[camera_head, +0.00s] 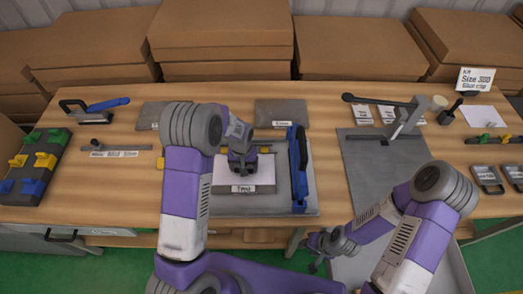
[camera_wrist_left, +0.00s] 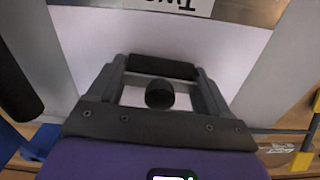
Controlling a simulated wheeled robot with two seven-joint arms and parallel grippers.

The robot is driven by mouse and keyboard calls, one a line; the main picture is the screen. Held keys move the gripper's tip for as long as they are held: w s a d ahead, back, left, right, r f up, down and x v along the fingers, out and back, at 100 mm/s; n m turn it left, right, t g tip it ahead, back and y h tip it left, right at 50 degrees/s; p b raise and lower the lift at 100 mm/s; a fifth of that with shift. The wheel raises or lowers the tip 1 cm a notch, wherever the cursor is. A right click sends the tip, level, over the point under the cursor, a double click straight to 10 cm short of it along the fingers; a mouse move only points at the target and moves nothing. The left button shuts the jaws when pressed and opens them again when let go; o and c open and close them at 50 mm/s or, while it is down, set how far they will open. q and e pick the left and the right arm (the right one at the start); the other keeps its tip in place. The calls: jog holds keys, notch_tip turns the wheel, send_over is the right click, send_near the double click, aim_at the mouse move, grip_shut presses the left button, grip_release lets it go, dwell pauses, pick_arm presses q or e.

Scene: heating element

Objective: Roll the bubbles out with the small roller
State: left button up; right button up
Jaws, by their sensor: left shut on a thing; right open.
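My left gripper (camera_head: 242,168) is over the white sheet (camera_head: 226,168) on the grey board (camera_head: 265,204) at the middle of the table. In the left wrist view my left gripper (camera_wrist_left: 160,92) is shut on the small roller (camera_wrist_left: 160,68). Its dark round handle end shows between the fingers, with a black bar beyond it. The white sheet (camera_wrist_left: 140,40) lies beneath; I cannot tell whether the roller touches it. No bubbles can be made out. My right gripper (camera_head: 318,244) is open and empty, low in front of the table's front edge.
A blue tool (camera_head: 298,165) lies along the board's right side. Grey plates (camera_head: 280,112) lie behind. A dark mat (camera_head: 385,165) with a lever tool (camera_head: 405,118) is at right. A tray of coloured clips (camera_head: 36,165) is at far left. Boxes (camera_head: 222,40) stand behind the table.

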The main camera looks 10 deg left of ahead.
pick_arm(q)
jog(key=a, duration=0.2)
jog(key=s+a, duration=0.1)
jog(key=a, duration=0.1)
notch_tip(320, 180, up, 3)
jog(key=shift+f+p, duration=0.1)
jog(key=shift+p, duration=0.5)
jog(key=shift+d+r+p, duration=0.1)
jog(key=shift+r+p, duration=1.75)
jog(key=shift+r, duration=0.85)
